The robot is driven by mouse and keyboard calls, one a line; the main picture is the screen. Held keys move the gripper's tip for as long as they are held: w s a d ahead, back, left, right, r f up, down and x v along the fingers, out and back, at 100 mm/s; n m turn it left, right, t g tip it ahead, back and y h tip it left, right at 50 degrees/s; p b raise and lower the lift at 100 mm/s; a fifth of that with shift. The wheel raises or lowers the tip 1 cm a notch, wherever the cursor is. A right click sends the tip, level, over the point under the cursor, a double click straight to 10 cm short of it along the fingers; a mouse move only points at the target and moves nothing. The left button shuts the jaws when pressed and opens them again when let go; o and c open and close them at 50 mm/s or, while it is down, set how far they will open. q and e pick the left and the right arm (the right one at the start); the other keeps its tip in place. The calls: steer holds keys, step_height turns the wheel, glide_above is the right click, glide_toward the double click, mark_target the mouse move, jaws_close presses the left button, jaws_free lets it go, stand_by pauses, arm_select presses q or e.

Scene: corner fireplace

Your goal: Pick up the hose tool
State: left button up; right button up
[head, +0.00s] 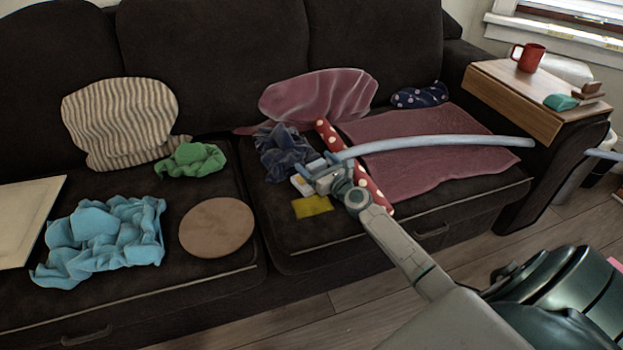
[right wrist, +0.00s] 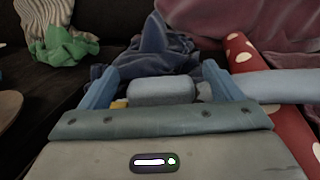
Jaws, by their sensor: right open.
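The likely hose tool is a long, slightly curved pale blue tube (head: 440,143) lying across the right seat of the sofa, over the mauve cloth. Its left end is near my right gripper (head: 325,163). In the right wrist view the tube (right wrist: 288,86) comes in from the right and passes behind the right finger. A pale blue-grey rounded piece (right wrist: 162,90) shows between the open fingers of my right gripper (right wrist: 165,88); I cannot tell whether it joins the tube or touches the fingers. My left gripper is out of view.
A red dotted roll (head: 375,192) lies beside my right gripper, with a dark blue cloth (head: 283,152) behind it. A small yellow cloth (head: 312,206) lies in front. The mauve cloth (head: 440,170) covers the seat. A wooden armrest tray (head: 510,95) holds a red mug (head: 528,57).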

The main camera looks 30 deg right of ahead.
steer(key=shift+w, duration=0.95)
steer(key=c, duration=1.4)
steer(key=shift+o, duration=0.2)
steer(key=shift+r, duration=0.2)
